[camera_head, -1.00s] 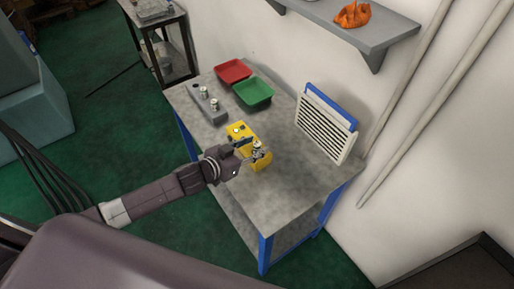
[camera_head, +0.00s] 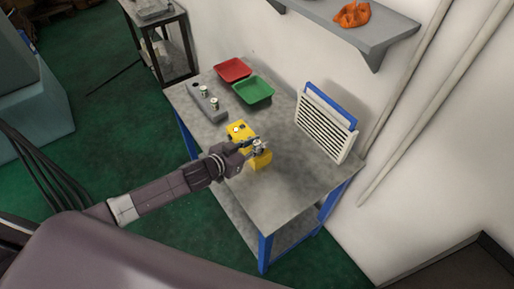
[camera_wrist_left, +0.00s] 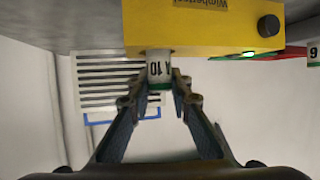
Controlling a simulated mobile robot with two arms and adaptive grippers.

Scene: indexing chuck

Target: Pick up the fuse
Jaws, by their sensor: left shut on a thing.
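A white cylindrical fuse marked "A 10" (camera_wrist_left: 159,70) shows between my left fingertips in the left wrist view, against the edge of the yellow box. My left gripper (camera_wrist_left: 160,84) is shut on this fuse. In the head view the left gripper (camera_head: 256,147) is over the yellow box (camera_head: 262,161) on the workbench, and the fuse is small there and partly hidden by the fingers. The yellow box also shows in the left wrist view (camera_wrist_left: 200,32), with a black knob and a lit green light. I cannot tell whether the fuse is still seated in it. My right gripper is not in view.
A grey holder (camera_head: 194,94) with two more fuses stands on the workbench (camera_head: 285,193). Behind it are a red tray (camera_head: 233,69) and a green tray (camera_head: 254,91). A louvred panel (camera_head: 324,124) stands on the right by the wall. The bench front is clear.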

